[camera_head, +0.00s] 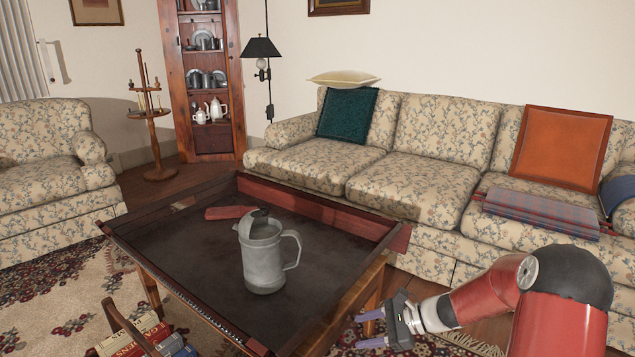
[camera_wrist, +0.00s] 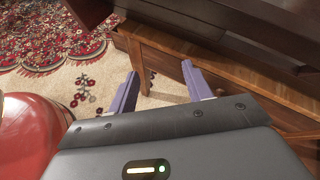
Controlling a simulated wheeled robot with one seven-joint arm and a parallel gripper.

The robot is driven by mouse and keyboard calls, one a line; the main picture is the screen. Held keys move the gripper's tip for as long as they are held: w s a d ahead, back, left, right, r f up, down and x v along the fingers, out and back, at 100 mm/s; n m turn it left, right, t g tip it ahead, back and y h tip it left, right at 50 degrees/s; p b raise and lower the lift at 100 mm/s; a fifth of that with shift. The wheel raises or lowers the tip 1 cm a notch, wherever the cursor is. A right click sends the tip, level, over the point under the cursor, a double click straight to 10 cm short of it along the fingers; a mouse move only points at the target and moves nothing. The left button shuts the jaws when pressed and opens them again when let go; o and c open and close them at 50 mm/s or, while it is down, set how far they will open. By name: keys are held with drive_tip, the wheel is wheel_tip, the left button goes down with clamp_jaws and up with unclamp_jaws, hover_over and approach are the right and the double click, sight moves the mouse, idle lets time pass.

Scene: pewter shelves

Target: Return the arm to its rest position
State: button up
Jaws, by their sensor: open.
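My gripper (camera_head: 370,329) is at the lower right in the head view, low beside the right side of the table. Its two purple fingers are apart with nothing between them. In the wrist view my gripper (camera_wrist: 160,82) is also open and empty, with the floral rug and a wooden table leg beyond the fingers. My red and black arm is bent, with its elbow at the right edge of the head view.
A dark tray-topped table (camera_head: 200,262) stands close left of my gripper. A grey metal pitcher (camera_head: 264,262) stands upright on it, with a reddish wooden piece (camera_head: 228,212) behind. A floral sofa (camera_head: 405,183) lies beyond. Books (camera_head: 130,338) are at the lower left.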

drive_tip(key=s+d+r+n+t+h+p, duration=0.1)
drive_tip(key=s+r+n+h, duration=0.5)
drive_tip(key=s+r, duration=0.5)
drive_tip(key=s+d+r+n+t+h+p, duration=0.2)
drive_tip(key=s+r+n+h, duration=0.4)
drive_tip(key=s+r+n, duration=0.4)
drive_tip(key=s+r, duration=0.2)
drive_tip(key=s, duration=0.4)
drive_tip(key=shift+s+d+n, duration=0.15)
drive_tip(key=shift+s+n, duration=0.05)
drive_tip(key=shift+n, duration=0.2)
drive_tip(key=shift+r, duration=0.1)
